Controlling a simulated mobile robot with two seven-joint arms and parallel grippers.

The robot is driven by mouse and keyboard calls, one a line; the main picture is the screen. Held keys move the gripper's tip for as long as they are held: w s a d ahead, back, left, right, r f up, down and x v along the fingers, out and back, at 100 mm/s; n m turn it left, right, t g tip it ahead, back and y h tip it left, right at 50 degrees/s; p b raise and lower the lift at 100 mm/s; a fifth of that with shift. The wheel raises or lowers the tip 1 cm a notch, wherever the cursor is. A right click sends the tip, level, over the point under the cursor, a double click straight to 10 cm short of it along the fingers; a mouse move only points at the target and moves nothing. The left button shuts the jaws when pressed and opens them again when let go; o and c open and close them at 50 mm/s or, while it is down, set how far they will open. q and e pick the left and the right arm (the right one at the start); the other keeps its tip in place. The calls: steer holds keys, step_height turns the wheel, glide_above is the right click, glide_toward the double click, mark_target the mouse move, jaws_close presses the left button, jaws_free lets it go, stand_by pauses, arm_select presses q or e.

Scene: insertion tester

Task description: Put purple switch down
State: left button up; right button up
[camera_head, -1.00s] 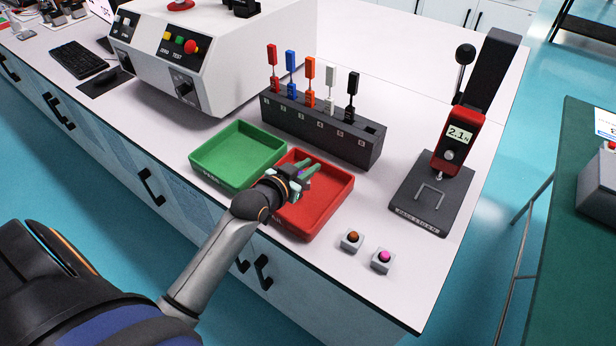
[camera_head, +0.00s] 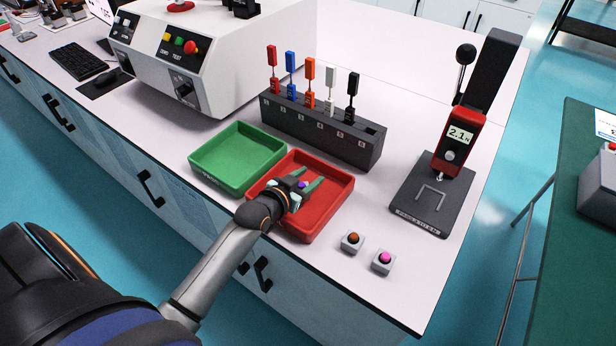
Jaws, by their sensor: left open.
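My left gripper (camera_head: 311,179) is over the red tray (camera_head: 334,205), its green fingers spread open. The purple switch (camera_head: 303,184) shows only as a small purple patch between the fingers, close to the gripper's palm. The rest of it is hidden by the gripper. I cannot tell whether it rests on the tray floor or touches a finger. My right gripper is not in view.
A green tray (camera_head: 232,150) stands empty just left of the red tray. Behind is a dark rack (camera_head: 318,137) with several upright coloured switches. A force gauge stand (camera_head: 430,200) and two small button boxes (camera_head: 352,242) are to the right.

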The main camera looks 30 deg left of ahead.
arm_select(q)
steer(key=p+v, duration=0.1)
steer(key=v, duration=1.1)
steer(key=shift+r, duration=0.15)
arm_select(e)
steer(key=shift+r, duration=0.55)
